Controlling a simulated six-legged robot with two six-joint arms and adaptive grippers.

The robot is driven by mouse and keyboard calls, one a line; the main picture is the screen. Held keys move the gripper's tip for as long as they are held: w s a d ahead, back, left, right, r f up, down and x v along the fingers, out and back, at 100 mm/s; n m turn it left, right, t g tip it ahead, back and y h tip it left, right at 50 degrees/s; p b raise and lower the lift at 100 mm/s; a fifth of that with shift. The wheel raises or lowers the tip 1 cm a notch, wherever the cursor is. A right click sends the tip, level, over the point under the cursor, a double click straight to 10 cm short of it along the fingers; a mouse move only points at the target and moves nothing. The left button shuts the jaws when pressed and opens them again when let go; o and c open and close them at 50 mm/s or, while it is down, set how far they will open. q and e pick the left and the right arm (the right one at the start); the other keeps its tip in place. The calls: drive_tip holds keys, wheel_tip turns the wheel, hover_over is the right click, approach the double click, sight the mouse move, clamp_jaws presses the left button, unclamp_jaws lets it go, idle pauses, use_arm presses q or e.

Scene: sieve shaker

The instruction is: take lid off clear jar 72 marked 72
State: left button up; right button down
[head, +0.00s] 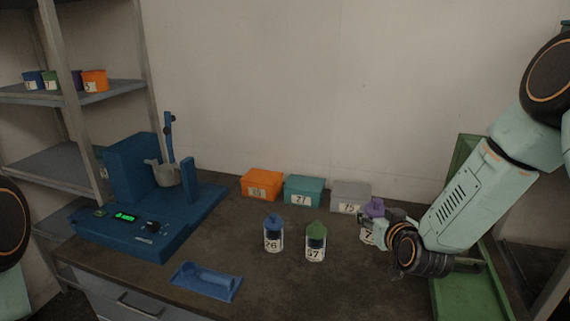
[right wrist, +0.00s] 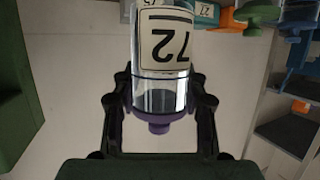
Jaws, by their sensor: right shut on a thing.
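The clear jar 72 (head: 367,236) stands on the bench at the right, largely covered by my right gripper in the head view. In the right wrist view the jar (right wrist: 163,42) appears upside down, with its 72 label turned over and dark contents inside. Its purple lid (head: 375,207) is on the jar's top, and the lid (right wrist: 160,114) also shows in the right wrist view. My right gripper (head: 369,217) is shut around the lid, one finger on each side; the exact contact edge is hard to see. My left gripper is out of view.
Jar 26 (head: 273,238) with a blue lid and jar 57 (head: 315,246) with a green lid stand left of it. Orange (head: 261,183), teal (head: 304,190) and grey (head: 350,195) boxes line the back. The blue shaker (head: 135,235) and a blue tray (head: 206,281) are left; a green crate (head: 466,300) is right.

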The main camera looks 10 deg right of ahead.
drive_tip(key=shift+a+f, duration=0.15)
drive_tip(key=shift+a, duration=0.05)
drive_tip(key=s+a+f+n+g+y+b, duration=0.2)
drive_tip(key=s+a+n+y+b, duration=0.1)
drive_tip(key=s+a+n+y, duration=0.3)
drive_tip(key=s+a+f+n+g+y+b, duration=0.2)
drive_tip(key=s+a+n+y, duration=0.4)
drive_tip(key=s+a, duration=0.4)
drive_tip(key=shift+s+a+f+n+g+y+b, duration=0.3)
drive_tip(key=shift+a+f+g+y+b, duration=0.1)
drive_tip(key=shift+a+g+y, duration=0.4)
drive_tip(key=shift+w+a, duration=0.15)
drive_tip(key=w+a+f+n+g+y, duration=0.2)
drive_tip(key=a+n+g, duration=0.6)
drive_tip(key=a, duration=0.4)
drive_tip(key=shift+a+g+y, duration=0.3)
drive_tip(key=shift+a+g, duration=0.1)
drive_tip(key=shift+g, duration=0.3)
